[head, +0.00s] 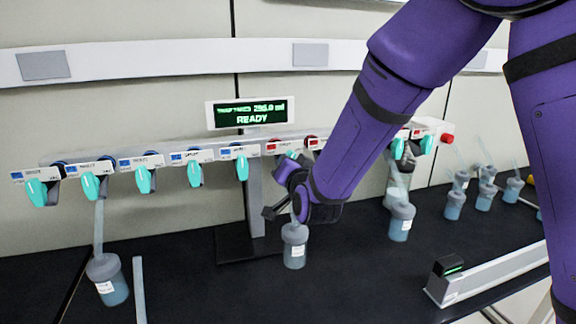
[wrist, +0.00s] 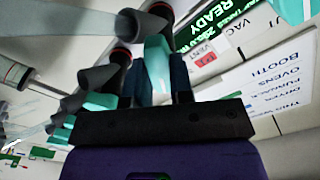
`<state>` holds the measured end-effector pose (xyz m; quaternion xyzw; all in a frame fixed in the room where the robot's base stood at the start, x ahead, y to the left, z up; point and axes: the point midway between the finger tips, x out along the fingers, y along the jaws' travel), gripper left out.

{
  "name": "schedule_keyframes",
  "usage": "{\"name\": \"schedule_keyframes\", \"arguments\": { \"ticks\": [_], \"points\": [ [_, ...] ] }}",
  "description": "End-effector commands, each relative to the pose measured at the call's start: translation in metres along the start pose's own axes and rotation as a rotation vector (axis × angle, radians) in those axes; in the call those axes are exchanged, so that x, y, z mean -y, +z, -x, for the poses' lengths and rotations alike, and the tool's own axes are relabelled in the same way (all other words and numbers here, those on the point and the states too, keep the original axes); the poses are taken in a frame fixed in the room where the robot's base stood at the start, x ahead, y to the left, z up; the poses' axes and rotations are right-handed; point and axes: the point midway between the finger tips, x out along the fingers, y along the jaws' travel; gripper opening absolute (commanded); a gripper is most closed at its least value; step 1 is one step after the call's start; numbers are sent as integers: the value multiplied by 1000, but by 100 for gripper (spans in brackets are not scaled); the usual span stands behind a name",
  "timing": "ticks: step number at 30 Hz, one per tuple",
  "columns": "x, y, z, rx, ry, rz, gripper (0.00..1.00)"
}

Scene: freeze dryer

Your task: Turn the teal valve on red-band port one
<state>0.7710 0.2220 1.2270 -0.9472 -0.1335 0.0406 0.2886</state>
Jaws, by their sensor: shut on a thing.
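A row of teal valves runs along a light rail, with blue-band labels at left and red-band labels further right. The teal valve at the first red-band label (head: 291,154) shows only its top in the head view, behind my gripper (head: 288,172). In the wrist view this teal valve (wrist: 157,62) stands between the two dark fingers of my gripper (wrist: 160,80), which are closed on its sides. A red VENT label shows beside it. The lower part of the valve's handle is hidden by the fingers. A grey-capped flask (head: 295,247) hangs below this port.
The blue-band valve (head: 242,167) is just left of my gripper. My arm hides part of the red-band row; other teal valves (head: 398,149) show beyond it. A display (head: 246,113) above reads READY. Several flasks (head: 454,205) stand at right. The black bench front is mostly clear.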

Motion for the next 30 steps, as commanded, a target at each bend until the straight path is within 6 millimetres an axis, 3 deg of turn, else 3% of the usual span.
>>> {"name": "schedule_keyframes", "arguments": {
  "ticks": [15,30],
  "points": [
    [-2,0,0,1,1,430,0],
    [-3,0,0,2,1,589,0]
  ]
}}
